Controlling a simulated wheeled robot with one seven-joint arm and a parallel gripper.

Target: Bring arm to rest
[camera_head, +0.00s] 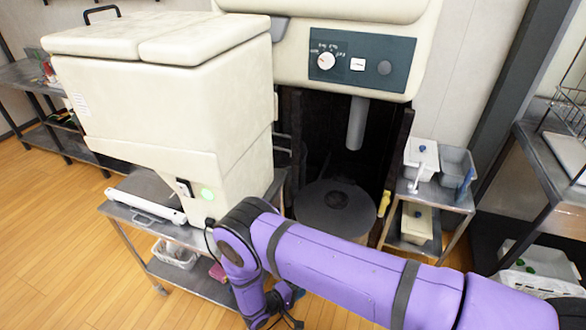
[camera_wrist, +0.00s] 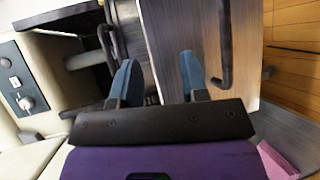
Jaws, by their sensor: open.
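My purple arm crosses the lower part of the head view, bent at an elbow, with its lower end hanging down in front of the metal cart (camera_head: 190,281). My gripper (camera_wrist: 157,80) shows in the wrist view with its two blue fingertips apart and nothing between them. In the head view, the gripper end is small and partly hidden at the bottom edge.
A large cream machine (camera_head: 160,110) stands on the cart at left. Behind is a cream appliance with a knob panel (camera_head: 360,62) above a dark recess. A side cart (camera_head: 455,197) holding containers stands at right. Open wooden floor (camera_head: 60,240) lies at left.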

